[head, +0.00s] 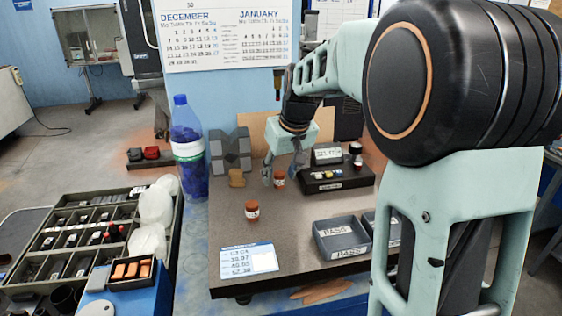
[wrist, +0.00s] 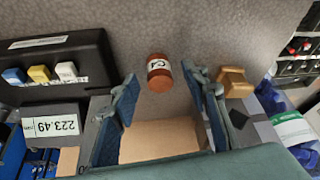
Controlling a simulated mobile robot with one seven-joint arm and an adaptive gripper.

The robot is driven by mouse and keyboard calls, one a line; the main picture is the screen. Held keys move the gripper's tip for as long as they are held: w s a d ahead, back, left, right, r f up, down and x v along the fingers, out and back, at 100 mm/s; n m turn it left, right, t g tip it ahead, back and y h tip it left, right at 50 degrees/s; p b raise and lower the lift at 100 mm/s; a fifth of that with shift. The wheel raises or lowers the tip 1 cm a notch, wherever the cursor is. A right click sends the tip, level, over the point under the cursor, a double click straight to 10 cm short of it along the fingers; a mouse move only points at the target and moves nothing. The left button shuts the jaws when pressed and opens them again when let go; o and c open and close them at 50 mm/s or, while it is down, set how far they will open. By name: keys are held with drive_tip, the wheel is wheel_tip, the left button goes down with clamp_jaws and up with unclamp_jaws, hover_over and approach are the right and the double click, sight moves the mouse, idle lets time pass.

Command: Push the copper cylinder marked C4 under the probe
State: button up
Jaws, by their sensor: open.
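The copper cylinder marked C4 (wrist: 159,72) stands on the grey bench top, its white label showing in the wrist view. In the head view my gripper (head: 283,170) points down over the middle of the bench. I cannot make out the probe for certain in either view.
A black instrument (head: 337,180) with coloured buttons is right of my gripper; a brass block (head: 237,178) is left. Grey trays (head: 341,238) marked PASS and a paper card (head: 248,261) lie in front.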

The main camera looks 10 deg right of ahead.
drive_tip(key=shift+w+f, duration=0.2)
drive_tip(key=shift+f, duration=0.35)
clamp_jaws()
